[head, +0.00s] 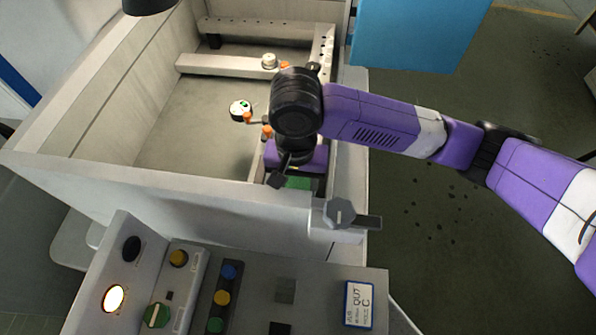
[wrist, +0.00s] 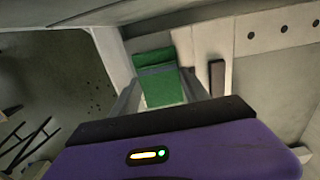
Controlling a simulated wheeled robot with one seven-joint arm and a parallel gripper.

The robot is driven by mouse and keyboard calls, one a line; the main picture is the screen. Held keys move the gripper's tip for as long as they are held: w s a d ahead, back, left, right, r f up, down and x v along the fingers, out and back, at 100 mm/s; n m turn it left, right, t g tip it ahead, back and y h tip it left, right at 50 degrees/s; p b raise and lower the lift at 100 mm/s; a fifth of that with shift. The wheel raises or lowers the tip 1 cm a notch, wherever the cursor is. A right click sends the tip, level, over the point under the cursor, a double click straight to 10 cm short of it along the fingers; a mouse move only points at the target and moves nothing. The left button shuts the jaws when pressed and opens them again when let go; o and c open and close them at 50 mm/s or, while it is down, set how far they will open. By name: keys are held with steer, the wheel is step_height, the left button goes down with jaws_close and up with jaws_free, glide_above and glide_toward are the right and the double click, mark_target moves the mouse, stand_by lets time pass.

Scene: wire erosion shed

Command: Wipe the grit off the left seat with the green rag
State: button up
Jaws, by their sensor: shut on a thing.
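The green rag (wrist: 157,84) is between the two fingers of my gripper (wrist: 160,92) in the wrist view, by a pale wall. In the head view the rag (head: 299,183) shows as a small green patch below my gripper (head: 288,180), just behind the front wall of the tank, near its right corner. My gripper is shut on the rag. My wrist and the tank's front wall hide much of the rag and what lies under it. I cannot make out the left seat or any grit on it.
The grey tank (head: 160,185) has raised walls around my gripper. A pale rail (head: 215,65) crosses inside it, and a round white dial (head: 240,109) sits on its floor. A control panel (head: 220,290) stands in front, and a blue panel (head: 415,30) behind right.

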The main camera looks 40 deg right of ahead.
steer(key=shift+r+p, duration=0.3)
steer(key=shift+r, duration=2.75)
steer(key=shift+r, duration=0.1)
steer(key=shift+r, duration=1.4)
steer(key=shift+f, duration=0.1)
steer(key=shift+f+b, duration=1.9)
steer(key=shift+f, duration=1.6)
steer(key=shift+f+b, duration=0.55)
steer(key=shift+f, duration=0.45)
